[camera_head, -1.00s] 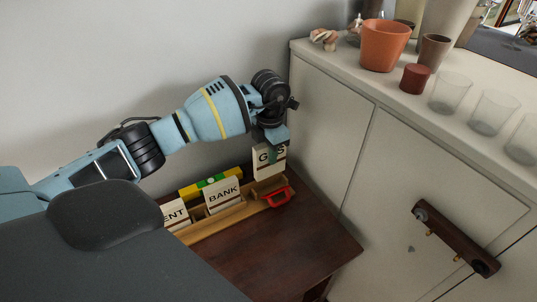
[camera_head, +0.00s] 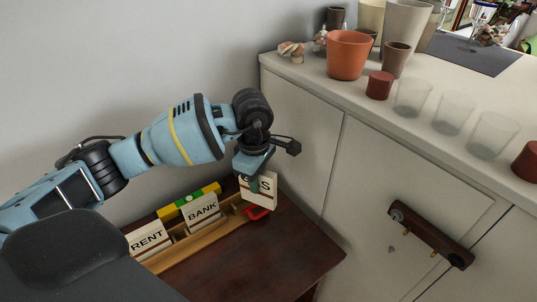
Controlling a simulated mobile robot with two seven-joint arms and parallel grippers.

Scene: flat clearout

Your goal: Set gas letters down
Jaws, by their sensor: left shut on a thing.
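The gas letters (camera_head: 266,189) are a white bundle marked "GAS", with one letter covered by a finger. My left gripper (camera_head: 256,176) is shut on them from above and holds them upright, slightly tilted, at the right end of the wooden letter rack (camera_head: 205,238). I cannot tell whether their lower edge touches the rack. In the rack stand the bank letters (camera_head: 202,212) in the middle and the rent letters (camera_head: 149,240) on the left. My right gripper is not in view.
The rack stands on a dark wooden table (camera_head: 290,255) against the wall. A red object (camera_head: 257,212) lies by the rack's right end. A green and yellow box (camera_head: 188,202) is behind the rack. A white cabinet (camera_head: 365,165) with pots and glasses on top rises at the right.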

